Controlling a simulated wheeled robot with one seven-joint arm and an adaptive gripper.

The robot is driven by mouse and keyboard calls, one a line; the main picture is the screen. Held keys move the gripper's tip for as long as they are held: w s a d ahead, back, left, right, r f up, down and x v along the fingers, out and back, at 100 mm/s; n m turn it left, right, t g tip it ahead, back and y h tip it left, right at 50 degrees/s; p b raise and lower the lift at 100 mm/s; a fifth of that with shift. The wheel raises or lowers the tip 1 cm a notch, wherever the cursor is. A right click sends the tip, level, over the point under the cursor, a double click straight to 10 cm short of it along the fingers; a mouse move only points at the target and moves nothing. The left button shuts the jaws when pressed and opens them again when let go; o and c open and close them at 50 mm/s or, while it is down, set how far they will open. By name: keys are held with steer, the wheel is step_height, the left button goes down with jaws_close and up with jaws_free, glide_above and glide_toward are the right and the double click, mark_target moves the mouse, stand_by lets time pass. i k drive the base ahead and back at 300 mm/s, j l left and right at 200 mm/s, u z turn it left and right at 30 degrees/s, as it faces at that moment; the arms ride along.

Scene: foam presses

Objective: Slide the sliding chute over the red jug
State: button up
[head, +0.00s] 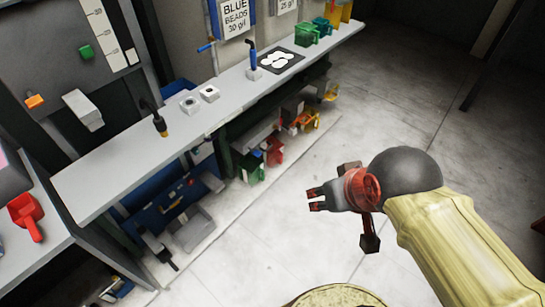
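My gripper (316,199) is in the right half of the head view, over the open floor and well apart from the bench. Its two dark fingers have red tips with a gap between them, and nothing shows between them. I cannot pick out the red jug for certain. A red container (273,151) sits low under the bench, partly hidden among other things. A red scoop-like vessel (27,215) lies on the left table. I cannot tell which part is the sliding chute. A pale block (83,110) juts from the grey machine panel at the left.
A long grey bench (125,160) runs along the wall. Green (306,35) and teal (322,26) containers, a dark mat with white discs (277,60), and a black nozzle (158,121) stand on it. Bins crowd beneath. The concrete floor (420,110) is mostly clear.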

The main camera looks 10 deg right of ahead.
mark_target(261, 146)
steer(key=i+l+u, duration=0.3)
steer(key=i+l, duration=0.2)
steer(key=i, duration=0.2)
steer(key=i+l+u, duration=0.3)
steer(key=i+l, duration=0.35)
